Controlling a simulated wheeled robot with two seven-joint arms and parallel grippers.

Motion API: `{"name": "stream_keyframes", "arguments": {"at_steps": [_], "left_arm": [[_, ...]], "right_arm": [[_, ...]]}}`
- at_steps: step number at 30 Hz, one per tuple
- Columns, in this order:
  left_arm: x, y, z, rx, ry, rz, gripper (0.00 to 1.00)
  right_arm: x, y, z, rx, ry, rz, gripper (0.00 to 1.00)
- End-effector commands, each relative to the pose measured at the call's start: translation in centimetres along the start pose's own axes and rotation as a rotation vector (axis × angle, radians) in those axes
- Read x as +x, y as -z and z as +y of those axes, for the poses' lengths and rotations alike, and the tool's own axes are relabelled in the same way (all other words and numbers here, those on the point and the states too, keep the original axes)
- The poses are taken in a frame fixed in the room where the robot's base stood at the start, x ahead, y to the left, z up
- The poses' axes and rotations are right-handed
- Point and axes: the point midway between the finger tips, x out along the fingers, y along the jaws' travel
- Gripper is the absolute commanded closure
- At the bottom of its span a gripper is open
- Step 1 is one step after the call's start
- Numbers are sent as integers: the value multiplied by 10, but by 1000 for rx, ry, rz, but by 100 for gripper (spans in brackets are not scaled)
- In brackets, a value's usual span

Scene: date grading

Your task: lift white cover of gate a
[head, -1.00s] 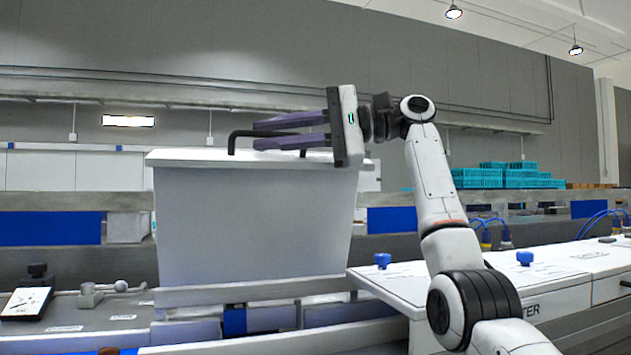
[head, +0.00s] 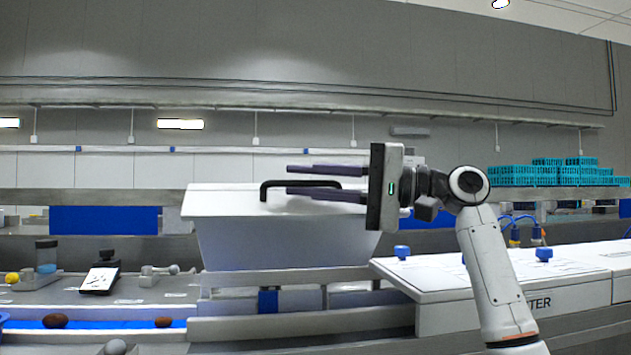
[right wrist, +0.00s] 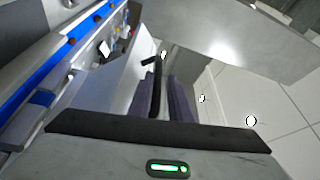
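The white cover (head: 285,242) stands left of centre in the head view, its flat top seen from slightly above. A black bar handle (head: 266,188) rises from its top. My right gripper (head: 289,182) reaches in from the right with two dark purple fingers level and apart, one above and one below the handle bar. In the right wrist view the black handle (right wrist: 157,85) runs between the fingers (right wrist: 162,100), with space showing beside it. My left gripper is not in view.
A white counter (head: 440,282) with blue knobs (head: 402,252) lies to the right. At left are a tablet (head: 99,280), a jar (head: 46,257) and a blue belt (head: 110,324) with brown dates (head: 55,321). Teal crates (head: 525,176) stand far back.

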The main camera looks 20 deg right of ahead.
Motion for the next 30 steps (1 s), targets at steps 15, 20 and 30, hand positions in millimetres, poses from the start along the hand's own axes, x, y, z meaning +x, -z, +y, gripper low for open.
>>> {"name": "stream_keyframes", "arguments": {"at_steps": [15,20,30], "left_arm": [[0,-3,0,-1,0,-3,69],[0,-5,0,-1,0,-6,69],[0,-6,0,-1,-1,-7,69]], "right_arm": [[-18,2,-3,-1,2,4,83],[-30,2,-6,-2,4,5,83],[-54,2,-10,-3,6,6,83]]}}
